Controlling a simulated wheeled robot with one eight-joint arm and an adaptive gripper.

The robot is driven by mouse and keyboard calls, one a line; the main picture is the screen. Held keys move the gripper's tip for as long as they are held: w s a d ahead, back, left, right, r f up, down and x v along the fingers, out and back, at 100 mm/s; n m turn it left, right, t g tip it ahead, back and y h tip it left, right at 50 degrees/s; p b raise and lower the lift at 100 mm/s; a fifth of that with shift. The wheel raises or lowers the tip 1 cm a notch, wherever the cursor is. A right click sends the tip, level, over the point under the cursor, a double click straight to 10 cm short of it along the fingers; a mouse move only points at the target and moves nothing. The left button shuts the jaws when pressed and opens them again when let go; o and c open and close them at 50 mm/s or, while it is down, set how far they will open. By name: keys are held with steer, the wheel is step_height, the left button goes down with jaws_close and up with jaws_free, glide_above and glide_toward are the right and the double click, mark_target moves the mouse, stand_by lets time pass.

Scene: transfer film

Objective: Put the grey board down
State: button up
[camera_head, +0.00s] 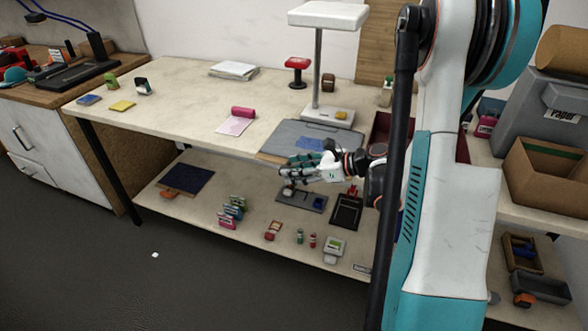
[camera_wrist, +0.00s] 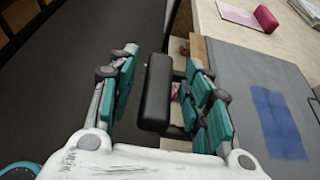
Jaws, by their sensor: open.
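The grey board (camera_head: 287,137) lies at the table's front edge, with a blue rectangle (camera_head: 310,143) on it. It also fills the right of the wrist view (camera_wrist: 237,70). It looks flat; I cannot tell whether its near edge is slightly raised. My gripper (camera_head: 288,171) is at the board's front edge, in front of the tabletop. In the wrist view my gripper (camera_wrist: 160,60) is open, with a black block-like handle (camera_wrist: 155,95) between its fingers. The handle seems nearer the right finger; contact is not clear.
A white lamp-like stand (camera_head: 317,70) rises behind the board. The lower shelf (camera_head: 190,208) holds several small items below my gripper. The table's left part is mostly clear.

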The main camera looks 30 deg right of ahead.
steer(key=p+v, duration=0.2)
steer(key=v, duration=0.9)
steer(key=shift+p, duration=0.35)
